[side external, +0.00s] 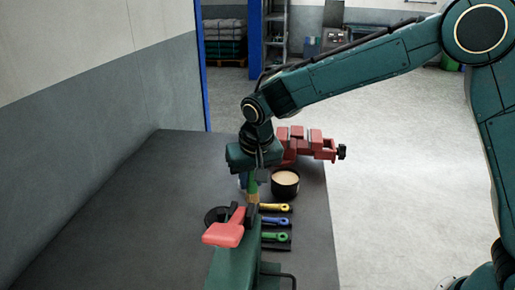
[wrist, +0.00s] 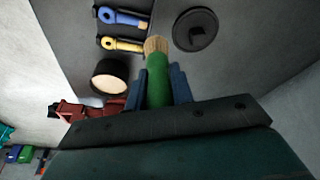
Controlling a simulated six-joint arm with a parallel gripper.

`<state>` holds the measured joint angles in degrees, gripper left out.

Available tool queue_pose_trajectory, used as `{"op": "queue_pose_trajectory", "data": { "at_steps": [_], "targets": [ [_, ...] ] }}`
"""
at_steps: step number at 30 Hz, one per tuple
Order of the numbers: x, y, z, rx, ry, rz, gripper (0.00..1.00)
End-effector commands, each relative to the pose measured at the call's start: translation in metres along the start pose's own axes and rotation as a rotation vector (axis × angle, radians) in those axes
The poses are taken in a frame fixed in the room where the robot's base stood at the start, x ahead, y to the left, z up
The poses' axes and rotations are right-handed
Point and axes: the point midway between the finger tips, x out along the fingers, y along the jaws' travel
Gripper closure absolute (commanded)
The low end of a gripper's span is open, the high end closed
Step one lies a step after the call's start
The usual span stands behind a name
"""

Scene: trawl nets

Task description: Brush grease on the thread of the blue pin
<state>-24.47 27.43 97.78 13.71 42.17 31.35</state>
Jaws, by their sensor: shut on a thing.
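My gripper (side external: 252,180) is shut on a green-handled brush (wrist: 157,82) with pale bristles, held bristles-down over the table. In the wrist view, the bristles (wrist: 156,44) point away from my gripper (wrist: 160,78), between the pins and a black disc. The blue pin (side external: 274,221) lies on the table between the yellow and green pins, its ring end to the right. It also shows in the wrist view (wrist: 123,17), apart from the bristles there. I cannot tell whether grease is on the bristles.
The yellow pin (side external: 273,207) and green pin (side external: 274,237) lie beside the blue one. A dark pot (side external: 285,183) with a beige fill stands behind them. A red vise (side external: 304,143) is at the back. A red part (side external: 225,229) stands in front. The table's left side (side external: 130,230) is clear.

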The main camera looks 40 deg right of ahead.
Motion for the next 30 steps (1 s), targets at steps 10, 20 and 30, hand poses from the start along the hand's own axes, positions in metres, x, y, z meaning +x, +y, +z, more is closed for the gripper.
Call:
{"op": "queue_pose_trajectory", "data": {
  "at_steps": [10, 20, 30],
  "targets": [
    [-0.024, 0.000, -0.007, -0.001, 0.001, -0.001, 1.00],
    [-0.024, 0.000, -0.007, -0.001, 0.001, -0.001, 1.00],
    [-0.023, 0.000, -0.009, 0.003, 0.001, 0.001, 1.00]
  ]
}}
